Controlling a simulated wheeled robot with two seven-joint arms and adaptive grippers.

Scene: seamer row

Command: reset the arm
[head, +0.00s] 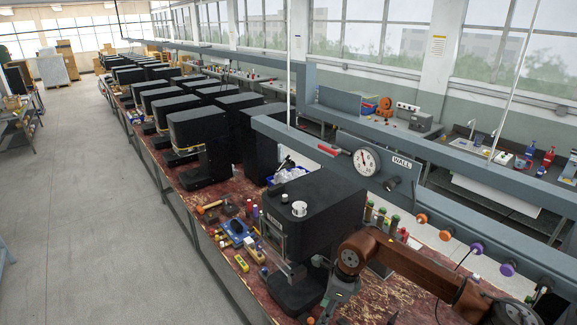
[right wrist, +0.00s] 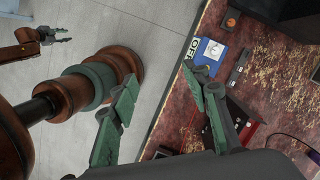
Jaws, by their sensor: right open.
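My right arm, brown and jointed, comes in from the lower right in the head view, and its grey gripper (head: 328,298) hangs down beside the front black machine (head: 315,215). In the right wrist view my right gripper (right wrist: 162,95) has its two green fingers spread wide with nothing between them. It is above the table's edge, one finger over the floor and one over the red worktop. My left gripper (right wrist: 62,35) shows small at the upper left of the right wrist view, over the floor, with its fingers apart and empty. It is out of the head view.
A worn red bench (head: 215,195) carries a row of black machines. A hammer (head: 212,206), a blue tool (head: 236,228) and yellow pieces lie near its front edge. A blue card (right wrist: 208,52) lies near the table edge. A grey rail with a gauge (head: 367,161) runs behind. The left aisle is clear.

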